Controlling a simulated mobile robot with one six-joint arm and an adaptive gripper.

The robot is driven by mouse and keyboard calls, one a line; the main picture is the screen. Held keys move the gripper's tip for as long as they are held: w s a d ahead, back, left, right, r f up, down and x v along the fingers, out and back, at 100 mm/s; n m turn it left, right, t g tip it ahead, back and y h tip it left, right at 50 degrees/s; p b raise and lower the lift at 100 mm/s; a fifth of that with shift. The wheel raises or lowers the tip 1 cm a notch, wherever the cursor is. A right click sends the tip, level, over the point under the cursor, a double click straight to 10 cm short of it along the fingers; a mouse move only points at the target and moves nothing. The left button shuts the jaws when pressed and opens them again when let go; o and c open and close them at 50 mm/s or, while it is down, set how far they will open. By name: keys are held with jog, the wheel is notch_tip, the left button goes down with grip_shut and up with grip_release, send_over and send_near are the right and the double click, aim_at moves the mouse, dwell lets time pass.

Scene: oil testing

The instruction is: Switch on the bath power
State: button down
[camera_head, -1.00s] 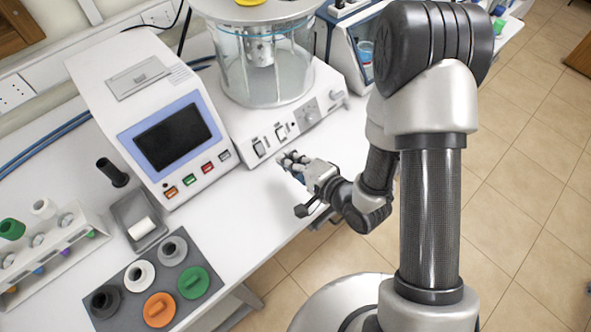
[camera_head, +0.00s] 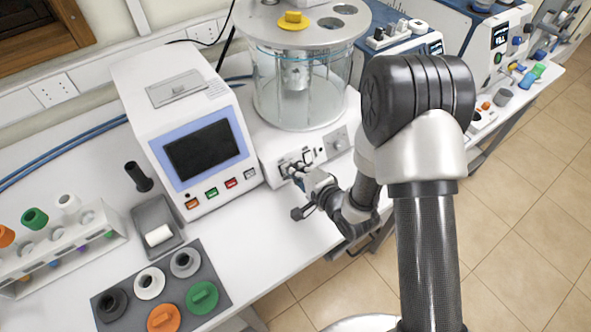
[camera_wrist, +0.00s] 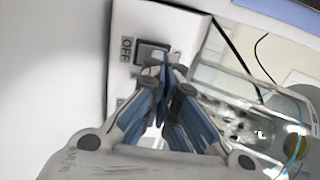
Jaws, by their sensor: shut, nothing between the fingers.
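The bath is a clear glass cylinder (camera_head: 270,100) on a white base (camera_head: 338,128) with switches and a knob on its front panel. My gripper (camera_head: 293,171) is at the left part of this panel, in front of the switches, and partly hides them. In the wrist view the blue-sided fingers of my gripper (camera_wrist: 166,72) are together and empty. Their tips are at the lower edge of a dark rocker switch (camera_wrist: 150,52) with the label OFF beside it. I cannot tell whether they touch it. The glass (camera_wrist: 240,115) shows at the right of the wrist view.
A white instrument with a dark screen (camera_head: 203,150) stands close to the left of the bath. A rack of tubes (camera_head: 65,245) and a grey tray of coloured caps (camera_head: 222,290) are further left. Blue instruments (camera_head: 455,35) stand to the right. The table strip in front is clear.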

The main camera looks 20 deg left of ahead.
jog(key=shift+a, duration=0.1)
jog(key=shift+r, duration=0.1)
jog(key=shift+r+p, duration=0.65)
jog(key=shift+r, duration=0.1)
jog(key=shift+r, duration=0.1)
